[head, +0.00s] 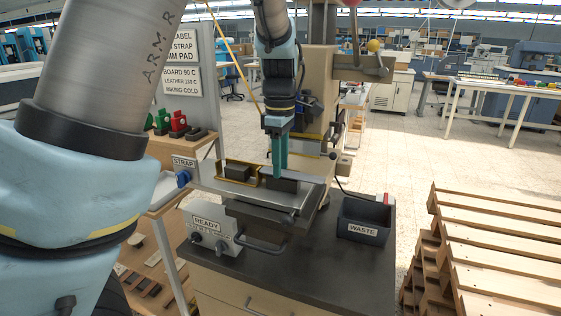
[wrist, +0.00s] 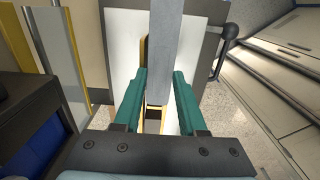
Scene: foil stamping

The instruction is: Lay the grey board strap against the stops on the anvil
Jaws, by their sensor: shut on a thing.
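My gripper (head: 279,174) points down over the press in the head view. In the wrist view its two teal fingers (wrist: 164,74) are shut on the grey board strap (wrist: 164,45), a long flat strip running from between them to the top edge. In the head view a grey strip, seemingly the strap (head: 306,178), shows beside the fingertips. The pale anvil plate (head: 246,196) lies below; it also shows in the wrist view (wrist: 122,60). Brass-coloured edging (head: 251,180) stands left of the fingers, perhaps the stops. I cannot tell whether the strap touches the plate or the edging.
Dark blocks (head: 238,171) sit by the edging. The press column (head: 310,100) rises close behind my gripper. A waste bin (head: 364,219) stands right on the dark bench top (head: 325,262). A READY box (head: 209,232) is at front left. Wooden pallets (head: 490,250) are at right.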

